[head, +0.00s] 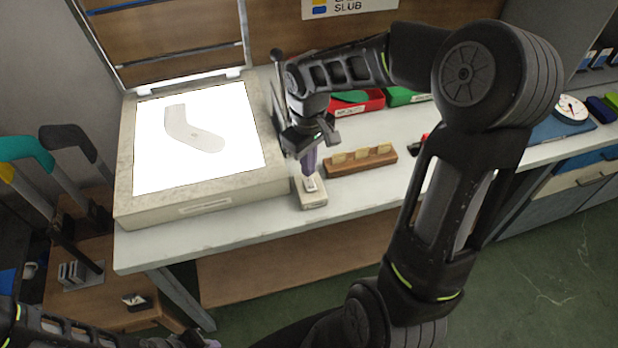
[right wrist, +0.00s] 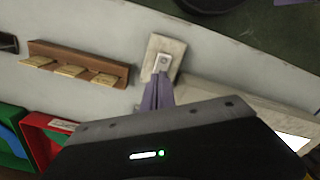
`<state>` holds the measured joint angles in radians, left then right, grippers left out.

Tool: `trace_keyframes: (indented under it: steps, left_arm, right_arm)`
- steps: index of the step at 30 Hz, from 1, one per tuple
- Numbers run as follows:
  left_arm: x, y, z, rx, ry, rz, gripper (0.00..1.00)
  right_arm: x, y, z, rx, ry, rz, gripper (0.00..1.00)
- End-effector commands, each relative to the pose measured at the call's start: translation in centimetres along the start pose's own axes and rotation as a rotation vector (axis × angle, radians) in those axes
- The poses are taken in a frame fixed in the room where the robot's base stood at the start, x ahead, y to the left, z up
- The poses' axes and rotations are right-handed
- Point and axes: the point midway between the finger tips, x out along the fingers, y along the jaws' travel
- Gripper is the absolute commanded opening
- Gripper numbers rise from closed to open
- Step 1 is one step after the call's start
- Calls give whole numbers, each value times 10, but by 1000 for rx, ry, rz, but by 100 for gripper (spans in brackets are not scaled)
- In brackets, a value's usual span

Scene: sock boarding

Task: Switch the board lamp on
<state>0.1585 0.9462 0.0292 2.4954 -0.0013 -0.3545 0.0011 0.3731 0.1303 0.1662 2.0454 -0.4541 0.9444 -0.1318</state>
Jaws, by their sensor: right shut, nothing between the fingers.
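The lamp switch (head: 314,201) is a small beige box with a pale rocker at the front edge of the bench, right of the light box (head: 125,195). The light box's panel glows bright white, with a grey sock-shaped board (head: 190,132) lying on it. My right gripper (head: 310,172) points down at the switch, shut and empty, its purple fingertips at the rocker. In the right wrist view the fingertips (right wrist: 160,78) overlap the rocker's near end beside the switch box (right wrist: 172,45); whether they touch, I cannot tell.
A wooden holder (head: 362,162) with several tan pieces stands right of the switch. Red (head: 362,104) and green (head: 402,96) bins stand behind. A dial gauge (head: 572,108) is at the far right. Sock-shaped boards stand on a rack at the left.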

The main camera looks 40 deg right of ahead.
Motion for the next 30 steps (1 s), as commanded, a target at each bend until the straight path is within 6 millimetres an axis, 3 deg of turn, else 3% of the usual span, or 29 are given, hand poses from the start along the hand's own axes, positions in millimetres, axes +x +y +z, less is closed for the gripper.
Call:
trace_keyframes:
  steps: [13, 30]
  left_arm:
    - [-29, 11, 0, 0, 0, 0, 19]
    - [-30, 12, 0, 0, 0, 0, 19]
  right_arm:
    - [-41, 0, 0, 0, 2, 1, 0]
    - [-42, 0, 0, 0, 1, 1, 0]
